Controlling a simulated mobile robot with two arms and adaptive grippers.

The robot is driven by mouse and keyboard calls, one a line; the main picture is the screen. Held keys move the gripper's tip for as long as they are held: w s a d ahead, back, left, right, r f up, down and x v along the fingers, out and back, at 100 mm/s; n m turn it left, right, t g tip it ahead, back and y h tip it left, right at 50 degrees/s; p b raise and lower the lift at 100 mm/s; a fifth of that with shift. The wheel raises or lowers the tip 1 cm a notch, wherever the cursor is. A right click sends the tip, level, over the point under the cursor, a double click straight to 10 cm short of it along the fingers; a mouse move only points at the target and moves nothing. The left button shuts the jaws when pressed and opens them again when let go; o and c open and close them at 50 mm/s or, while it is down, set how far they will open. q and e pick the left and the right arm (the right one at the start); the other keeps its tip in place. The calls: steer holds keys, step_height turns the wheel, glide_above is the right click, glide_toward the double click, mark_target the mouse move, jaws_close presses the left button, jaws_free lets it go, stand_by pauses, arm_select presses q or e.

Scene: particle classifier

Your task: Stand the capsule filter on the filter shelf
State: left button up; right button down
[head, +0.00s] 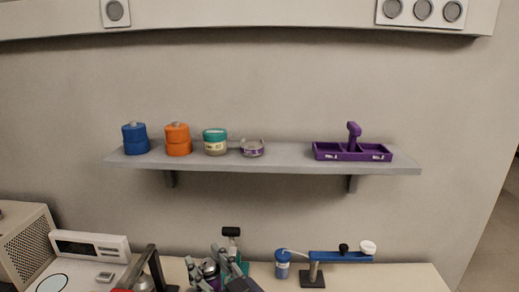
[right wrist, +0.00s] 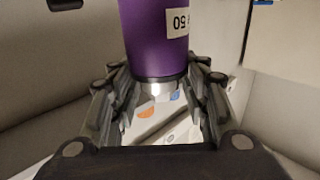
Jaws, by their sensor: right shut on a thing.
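A purple cylinder with a white label (right wrist: 155,30) and a bright metal end shows in the right wrist view; I take it for the capsule filter. My right gripper (right wrist: 160,105) is shut on its metal end, one finger on each side. In the head view my right gripper (head: 209,268) is low, in front of the bench and below the shelf. The filter shelf (head: 285,160) is a grey wall shelf above the bench. My left gripper does not show.
On the shelf stand a blue jar (head: 134,138), an orange jar (head: 177,139), a teal-lidded jar (head: 215,142), a small metal dish (head: 252,148) and a purple tray (head: 352,152). Shelf room is free between dish and tray. A blue-armed stand (head: 335,257) is on the bench, right of the gripper.

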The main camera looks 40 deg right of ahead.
steer(key=w+d+r+m+h+p, duration=0.15)
steer(key=d+r, duration=0.25)
steer(key=r, duration=0.6)
steer(key=w+d+r+m+h+p, duration=0.15)
steer(key=d+r, duration=0.25)
steer(key=r, duration=0.7)
steer(key=w+d+r+m+h, duration=0.1)
steer(key=d+r+h, duration=0.25)
steer(key=r, duration=0.65)
steer(key=shift+g, duration=0.4)
steer(key=w+d+f+p, duration=0.1)
steer(key=d, duration=0.4)
steer(key=w+d+f+p, duration=0.1)
steer(key=d+f+p, duration=0.1)
steer(key=d, duration=0.4)
steer(key=w+d+f+p, duration=0.1)
steer(key=d+p, duration=0.1)
steer(key=d, duration=0.3)
steer(key=shift+w+d+f, duration=0.15)
steer(key=shift+d+f, duration=0.1)
steer(key=shift+f, duration=0.15)
